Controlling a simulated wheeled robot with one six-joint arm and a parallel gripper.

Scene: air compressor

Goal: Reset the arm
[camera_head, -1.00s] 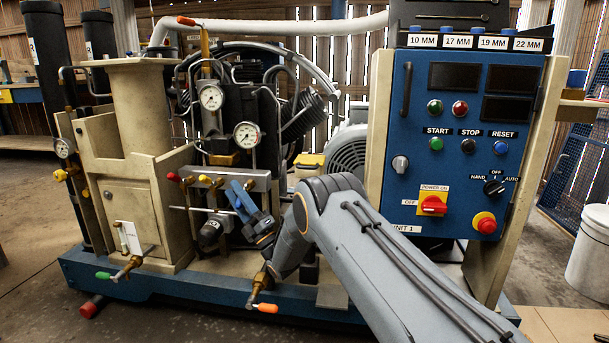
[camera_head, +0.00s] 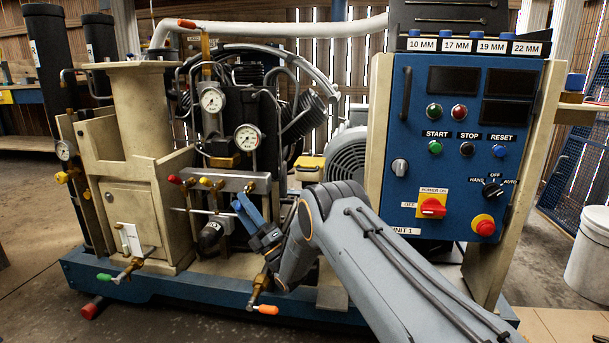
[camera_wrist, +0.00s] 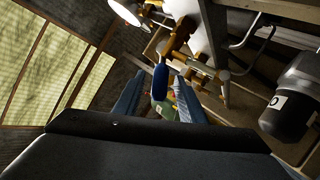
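A brass valve (camera_wrist: 178,45) with a blue handle (camera_wrist: 160,80) shows between the fingertips. I cannot tell whether the fingers touch the handle; no grip on it shows. My arm (camera_head: 370,250) reaches in from the lower right, bent at its elbow.
The blue control panel (camera_head: 465,130) stands to the right of my arm. An orange-handled valve (camera_head: 264,308) is just below the gripper, and a green-handled valve (camera_head: 120,274) is at lower left. Two gauges (camera_head: 248,137) sit above. A dark cylinder (camera_wrist: 292,105) is at right in the wrist view.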

